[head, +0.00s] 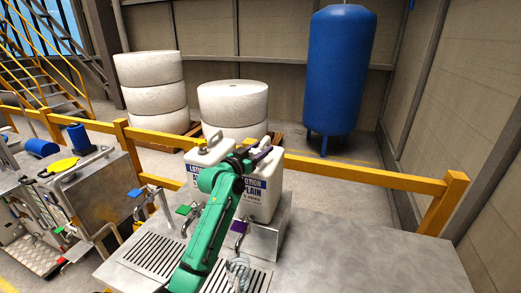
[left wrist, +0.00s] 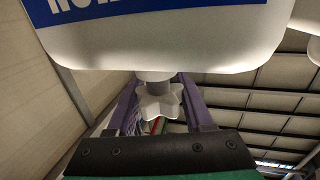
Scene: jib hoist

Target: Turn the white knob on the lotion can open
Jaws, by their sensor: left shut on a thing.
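Two white cans stand side by side on the metal counter. The right can (head: 262,200) has a blue label ending in "PLAIN"; the left one (head: 194,159) is partly behind my green arm. My left gripper (head: 262,156) is at the top of the right can, with its purple fingers across it. In the left wrist view, which looks upside down, the white star-shaped knob (left wrist: 159,101) sits on a short neck at the can's edge (left wrist: 160,52). My left gripper (left wrist: 160,115) is shut on this knob, one finger on each side. The head view hides the knob. My right gripper is out of view.
Taps with green (head: 183,210), blue (head: 135,193) and purple (head: 238,227) handles stand along the counter (head: 370,255), which has drain grates. A clear cup (head: 237,268) stands near the front. A yellow rail (head: 360,173) runs behind. The counter's right side is clear.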

